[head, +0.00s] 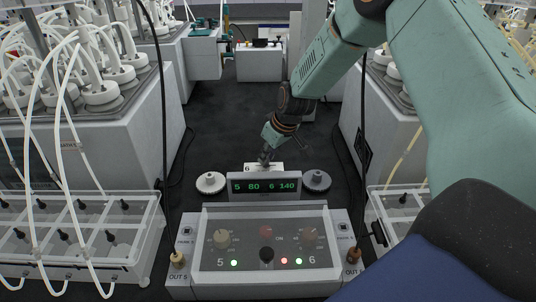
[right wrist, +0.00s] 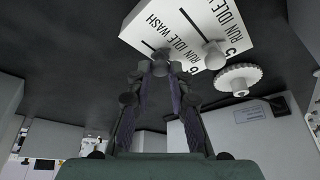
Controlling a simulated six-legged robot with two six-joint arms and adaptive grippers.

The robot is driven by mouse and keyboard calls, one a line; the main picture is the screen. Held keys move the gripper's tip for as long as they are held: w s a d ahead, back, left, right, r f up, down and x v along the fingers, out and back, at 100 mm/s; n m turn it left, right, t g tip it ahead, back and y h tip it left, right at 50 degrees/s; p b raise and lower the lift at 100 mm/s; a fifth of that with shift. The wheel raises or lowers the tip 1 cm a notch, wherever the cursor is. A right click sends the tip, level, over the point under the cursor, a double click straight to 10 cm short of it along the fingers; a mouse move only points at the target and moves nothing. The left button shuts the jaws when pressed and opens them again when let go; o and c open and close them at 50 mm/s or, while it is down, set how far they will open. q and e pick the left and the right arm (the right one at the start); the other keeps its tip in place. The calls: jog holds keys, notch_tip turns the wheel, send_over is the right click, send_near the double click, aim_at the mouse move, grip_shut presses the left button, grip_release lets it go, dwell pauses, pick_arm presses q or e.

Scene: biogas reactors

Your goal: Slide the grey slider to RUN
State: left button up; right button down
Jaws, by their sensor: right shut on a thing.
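The white slider box (right wrist: 174,35) has two slots marked RUN, IDLE and WASH. It also shows in the head view (head: 277,168), just behind the display. My right gripper (right wrist: 160,69) is shut at the slot farther from the white dial, around a dark grey slider (right wrist: 160,55), mostly hidden by the fingers. Bare slot shows on its WASH side; its exact mark I cannot tell. A pale slider (right wrist: 214,56) stands apart in the other slot, at the RUN end. In the head view, my right gripper (head: 265,157) reaches down onto the box from behind. My left gripper is out of view.
The green display (head: 264,186) stands between a white dial (head: 210,183) and a dark grey dial (head: 317,181). The control panel (head: 215,262) with knobs and lamps is in front. Clear racks (head: 152,235) stand to the sides. The dark floor behind is open.

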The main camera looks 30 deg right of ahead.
jog(key=shift+a, duration=0.1)
jog(key=shift+w+a+f+b, duration=0.1)
jog(key=shift+w+a+b, duration=0.2)
jog(key=shift+a+b, duration=0.15)
jog(key=shift+w+a+b, duration=0.3)
jog(key=shift+a+b, duration=0.05)
jog(key=shift+a, duration=0.15)
jog(key=shift+w+a+b, duration=0.25)
jog(key=shift+a+b, duration=0.1)
jog(key=shift+a, duration=0.1)
jog(key=shift+s+d, duration=0.1)
jog(key=shift+d, duration=0.05)
jog(key=c, duration=1.2)
grip_release()
jog(key=shift+a, duration=0.25)
jog(key=shift+d, duration=0.1)
jog(key=shift+d, duration=0.1)
jog(key=v, duration=1.2)
